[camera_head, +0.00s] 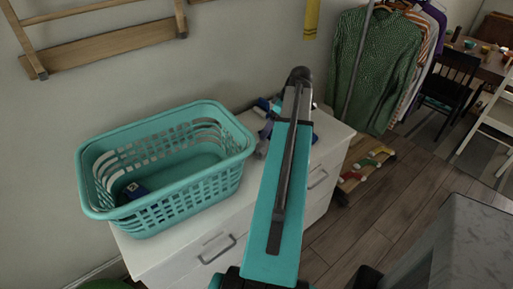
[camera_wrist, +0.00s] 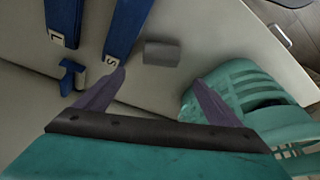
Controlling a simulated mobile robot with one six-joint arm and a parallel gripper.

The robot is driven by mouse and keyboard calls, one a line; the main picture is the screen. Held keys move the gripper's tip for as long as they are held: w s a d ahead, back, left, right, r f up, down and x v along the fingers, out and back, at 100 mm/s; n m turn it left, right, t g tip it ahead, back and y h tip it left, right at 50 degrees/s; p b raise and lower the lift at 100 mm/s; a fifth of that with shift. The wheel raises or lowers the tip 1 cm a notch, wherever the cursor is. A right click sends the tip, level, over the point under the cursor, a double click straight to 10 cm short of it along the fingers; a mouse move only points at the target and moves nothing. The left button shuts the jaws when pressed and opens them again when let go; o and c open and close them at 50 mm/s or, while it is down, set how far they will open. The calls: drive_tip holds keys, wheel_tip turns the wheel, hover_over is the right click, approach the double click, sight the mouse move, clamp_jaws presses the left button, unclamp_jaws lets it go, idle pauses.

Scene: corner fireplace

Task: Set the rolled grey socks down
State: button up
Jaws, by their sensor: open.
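My gripper (camera_wrist: 160,78) is open, with its two dark purple-grey fingers spread apart in the wrist view. A small grey block-like bundle (camera_wrist: 162,53), which looks like the rolled grey socks, lies on the white top just beyond the fingertips. It is nearer the left finger, and nothing is held. In the head view my arm hides the bundle and most of my gripper. The white dresser top (camera_head: 325,129) carries the basket and blue pieces.
Blue labelled strips (camera_wrist: 125,28) lie left. Green clothes (camera_head: 375,70) hang at the right.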

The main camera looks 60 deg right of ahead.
sight(261, 142)
drive_tip(key=shift+w+f, duration=0.1)
drive_tip(key=shift+w, duration=0.15)
drive_tip(key=shift+p+x, duration=1.1)
drive_tip(key=shift+x, duration=3.1)
drive_tip(key=shift+s+a, duration=0.1)
drive_tip(key=shift+s, duration=0.05)
drive_tip(key=shift+f, duration=0.1)
drive_tip(key=shift+p+x, duration=1.35)
drive_tip(key=shift+x, duration=1.15)
drive_tip(key=c, duration=1.2)
